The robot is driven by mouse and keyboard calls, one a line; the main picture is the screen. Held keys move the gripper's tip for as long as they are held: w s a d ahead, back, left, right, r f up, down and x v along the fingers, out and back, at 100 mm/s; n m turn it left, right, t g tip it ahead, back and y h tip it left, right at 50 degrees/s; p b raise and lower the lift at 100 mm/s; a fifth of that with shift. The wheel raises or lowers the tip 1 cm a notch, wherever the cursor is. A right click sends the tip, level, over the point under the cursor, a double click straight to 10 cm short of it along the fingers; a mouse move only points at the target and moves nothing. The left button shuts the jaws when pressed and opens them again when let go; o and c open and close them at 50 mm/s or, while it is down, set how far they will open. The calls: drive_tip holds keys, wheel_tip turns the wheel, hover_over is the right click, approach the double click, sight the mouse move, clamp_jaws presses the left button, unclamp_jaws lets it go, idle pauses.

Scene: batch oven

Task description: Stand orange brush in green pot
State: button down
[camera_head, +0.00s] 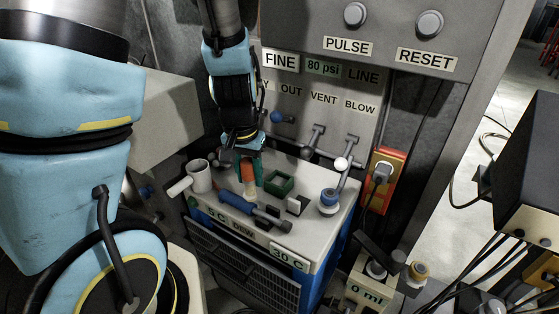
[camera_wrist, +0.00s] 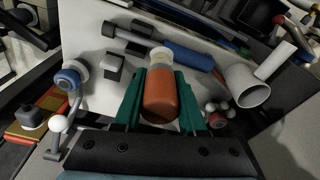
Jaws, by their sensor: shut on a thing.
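My gripper (camera_head: 248,172) has green fingers and is shut on the orange brush (camera_head: 248,174), holding it upright with its pale end down, above the bench top. In the wrist view my gripper (camera_wrist: 160,100) has the orange brush (camera_wrist: 160,98) between its fingers, its pale end pointing away from the camera.
A blue-handled hammer (camera_head: 243,207) lies in front of the brush. A white mug (camera_head: 199,176) stands at left. A white block (camera_head: 295,204) and a blue-and-white knob (camera_head: 328,201) are at right. Valve levers (camera_head: 315,137) stick out from the panel behind.

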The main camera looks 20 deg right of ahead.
drive_tip(key=w+d+p, duration=0.3)
drive_tip(key=w+d, duration=0.5)
drive_tip(key=d, duration=0.2)
drive_tip(key=f, duration=0.6)
drive_tip(key=shift+s+a+f, duration=0.2)
drive_tip(key=shift+f, duration=0.1)
drive_tip(key=shift+w+d+f, duration=0.15)
drive_tip(key=shift+d+f, duration=0.05)
drive_tip(key=shift+f, duration=0.05)
drive_tip(key=shift+f, duration=0.1)
